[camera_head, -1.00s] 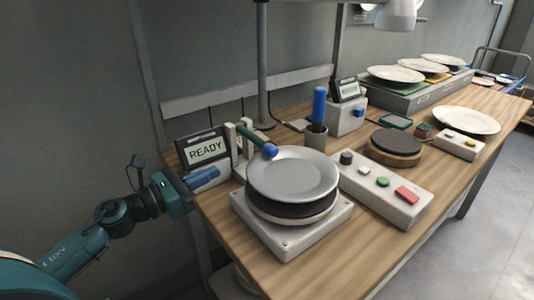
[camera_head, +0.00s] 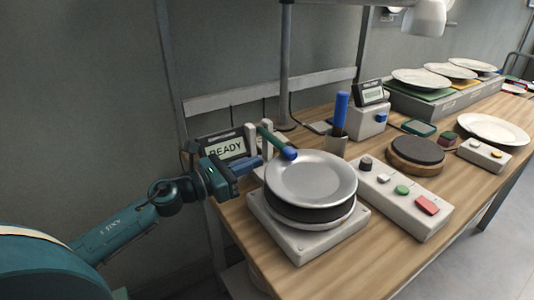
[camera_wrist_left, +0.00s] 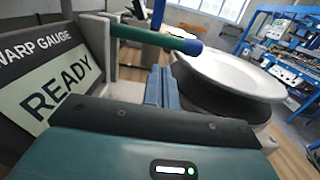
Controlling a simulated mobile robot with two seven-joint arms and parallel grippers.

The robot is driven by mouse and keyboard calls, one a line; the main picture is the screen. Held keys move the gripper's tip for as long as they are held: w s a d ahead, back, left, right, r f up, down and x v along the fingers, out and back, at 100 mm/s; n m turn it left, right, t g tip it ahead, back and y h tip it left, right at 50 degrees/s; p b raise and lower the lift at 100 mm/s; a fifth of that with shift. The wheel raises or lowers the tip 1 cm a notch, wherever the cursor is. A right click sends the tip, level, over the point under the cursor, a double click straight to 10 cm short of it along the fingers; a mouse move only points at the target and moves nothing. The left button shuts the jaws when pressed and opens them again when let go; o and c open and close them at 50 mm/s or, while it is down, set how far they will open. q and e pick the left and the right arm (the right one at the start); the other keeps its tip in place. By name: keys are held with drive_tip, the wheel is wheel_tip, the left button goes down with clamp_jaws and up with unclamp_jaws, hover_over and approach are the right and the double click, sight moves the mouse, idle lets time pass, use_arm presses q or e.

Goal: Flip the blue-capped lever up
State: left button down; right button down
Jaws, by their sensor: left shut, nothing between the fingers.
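The lever is a green rod (camera_head: 269,138) with a blue cap (camera_head: 289,153), held at a pale upright bracket (camera_head: 252,140). In the head view it slopes down to the right, its cap beside the rim of a grey plate (camera_head: 312,178). In the left wrist view the green rod (camera_wrist_left: 147,35) and blue cap (camera_wrist_left: 193,47) cross the upper middle. My left gripper (camera_head: 250,164) is left of the cap. Its blue fingers (camera_wrist_left: 163,88) are shut and empty, below the rod in the wrist view; contact cannot be told. My right gripper is out of view.
A gauge (camera_head: 226,149) reading READY stands close behind my left gripper. The plate rests on a dark round pad on a white base (camera_head: 297,238). A button box (camera_head: 402,194), a blue-handled tool in a cup (camera_head: 337,143) and a dark round pad (camera_head: 417,149) lie to the right.

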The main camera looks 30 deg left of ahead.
sight(274, 141)
use_arm(q)
drive_tip(key=shift+p+x, duration=0.55)
drive_tip(key=shift+x, duration=1.8)
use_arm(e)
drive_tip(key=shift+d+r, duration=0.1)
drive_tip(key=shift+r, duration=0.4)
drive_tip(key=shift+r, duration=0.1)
use_arm(q)
drive_tip(key=shift+r+n+p, duration=0.25)
drive_tip(key=shift+n+p, duration=0.05)
drive_tip(key=shift+p, duration=0.1)
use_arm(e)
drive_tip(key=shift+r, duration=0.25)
